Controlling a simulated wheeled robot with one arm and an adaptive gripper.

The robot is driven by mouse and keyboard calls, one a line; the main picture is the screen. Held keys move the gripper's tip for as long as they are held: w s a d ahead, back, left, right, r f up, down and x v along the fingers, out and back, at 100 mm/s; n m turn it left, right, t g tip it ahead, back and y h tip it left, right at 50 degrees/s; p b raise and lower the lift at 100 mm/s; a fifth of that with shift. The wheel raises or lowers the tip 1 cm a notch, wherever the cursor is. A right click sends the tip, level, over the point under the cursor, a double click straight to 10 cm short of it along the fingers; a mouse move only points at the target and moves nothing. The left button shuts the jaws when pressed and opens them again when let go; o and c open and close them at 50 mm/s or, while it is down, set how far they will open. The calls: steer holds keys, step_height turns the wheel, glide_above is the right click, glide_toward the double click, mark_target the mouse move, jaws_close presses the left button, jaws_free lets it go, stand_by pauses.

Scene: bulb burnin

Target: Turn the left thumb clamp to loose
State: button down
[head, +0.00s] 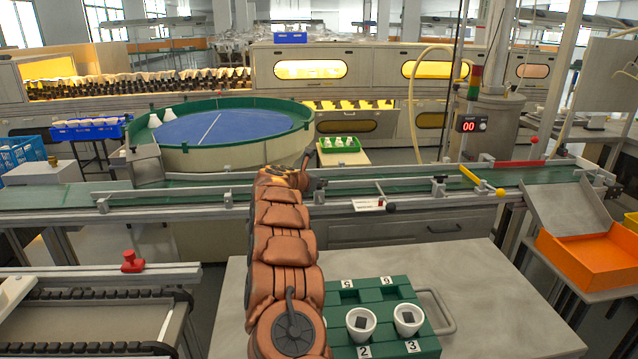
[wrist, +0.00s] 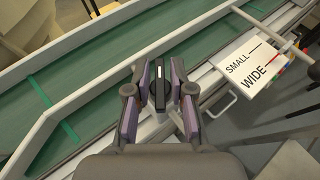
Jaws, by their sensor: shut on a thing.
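The left thumb clamp (wrist: 161,92) is a black knob with a pale line on its top, on the near rail of the conveyor in the wrist view. My gripper (wrist: 161,76) has its purple-padded fingers on either side of it and is shut on it. The pale line runs roughly along the picture's vertical. In the head view my gripper (head: 303,178) is at the conveyor's near rail, at the end of my arm, and the clamp is hidden there.
A card marked SMALL and WIDE (wrist: 252,62) sits right of the clamp. The green conveyor belt (wrist: 75,100) runs behind the rail. A green rack (head: 385,295) with white cups stands on the near table, an orange bin (head: 590,262) at right.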

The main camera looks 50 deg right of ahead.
steer(key=shift+f+n+t+b, duration=0.15)
steer(key=shift+n+t+b, duration=0.35)
steer(key=shift+b, duration=0.05)
steer(key=n+t, duration=0.1)
steer(key=n+t+y, duration=0.1)
steer(key=shift+r+t+b, duration=0.2)
steer(key=shift+t+b, duration=0.1)
steer(key=n+t+y+p, duration=0.2)
steer(key=p, duration=0.1)
steer(key=shift+s+r+n, duration=0.1)
steer(key=shift+r+n, duration=0.05)
steer(key=shift+n, duration=0.25)
steer(key=shift+n+t+y+p, duration=0.6)
steer(key=shift+n+t+p, duration=0.1)
steer(key=shift+p, duration=0.5)
steer(key=c, duration=1)
jaws_free()
